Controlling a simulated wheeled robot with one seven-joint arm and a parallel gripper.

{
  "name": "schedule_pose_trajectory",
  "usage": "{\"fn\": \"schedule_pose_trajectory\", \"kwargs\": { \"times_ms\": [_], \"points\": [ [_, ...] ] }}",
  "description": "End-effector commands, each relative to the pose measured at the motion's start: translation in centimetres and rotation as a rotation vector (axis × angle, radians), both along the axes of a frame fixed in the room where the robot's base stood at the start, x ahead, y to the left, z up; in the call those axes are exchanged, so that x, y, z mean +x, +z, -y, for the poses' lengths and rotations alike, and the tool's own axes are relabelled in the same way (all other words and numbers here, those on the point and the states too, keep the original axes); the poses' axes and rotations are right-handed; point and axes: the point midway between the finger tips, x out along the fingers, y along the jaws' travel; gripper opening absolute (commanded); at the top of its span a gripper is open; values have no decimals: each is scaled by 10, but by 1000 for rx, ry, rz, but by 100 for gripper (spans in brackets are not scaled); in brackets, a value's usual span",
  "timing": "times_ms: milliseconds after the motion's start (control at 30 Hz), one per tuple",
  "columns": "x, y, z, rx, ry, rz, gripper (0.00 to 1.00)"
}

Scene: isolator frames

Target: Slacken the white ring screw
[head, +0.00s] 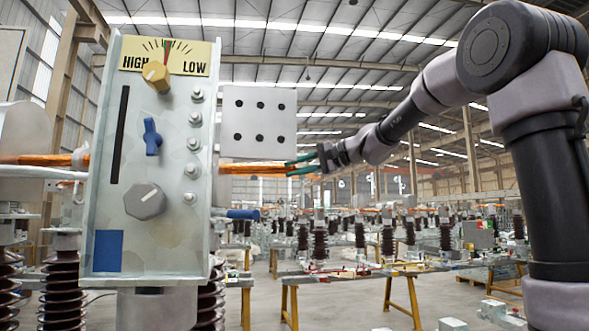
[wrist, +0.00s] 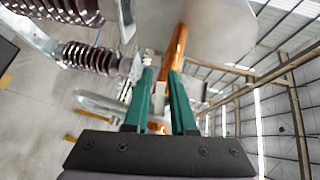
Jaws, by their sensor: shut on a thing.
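My gripper (head: 304,166) is at the right of the control panel, beside the end of the copper bar (head: 256,168). Its two green fingers reach left toward the bar. In the wrist view the fingers (wrist: 160,76) are close together, with a small pale piece (wrist: 159,92) showing between them. I take this piece to be the white ring screw; most of it is hidden by the fingers, and its shape is too small to tell. The copper bar (wrist: 178,48) runs just beyond the fingertips. In the head view the ring screw cannot be made out.
The panel (head: 165,235) carries a yellow knob (head: 157,76), a blue handle (head: 152,137) and a grey knob (head: 145,201). A plate with holes (head: 259,122) stands above the bar. Ribbed insulators (wrist: 90,57) lie to the left in the wrist view.

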Motion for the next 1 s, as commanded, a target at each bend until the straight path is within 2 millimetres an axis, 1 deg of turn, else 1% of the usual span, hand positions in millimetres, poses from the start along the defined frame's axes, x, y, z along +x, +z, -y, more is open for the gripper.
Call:
{"fn": "schedule_pose_trajectory", "kwargs": {
  "times_ms": [267, 1000],
  "points": [
    [0, -3, 1, -162, 0, -6, 0],
    [0, -14, 9, -851, 1, -52, 0]
  ]
}}
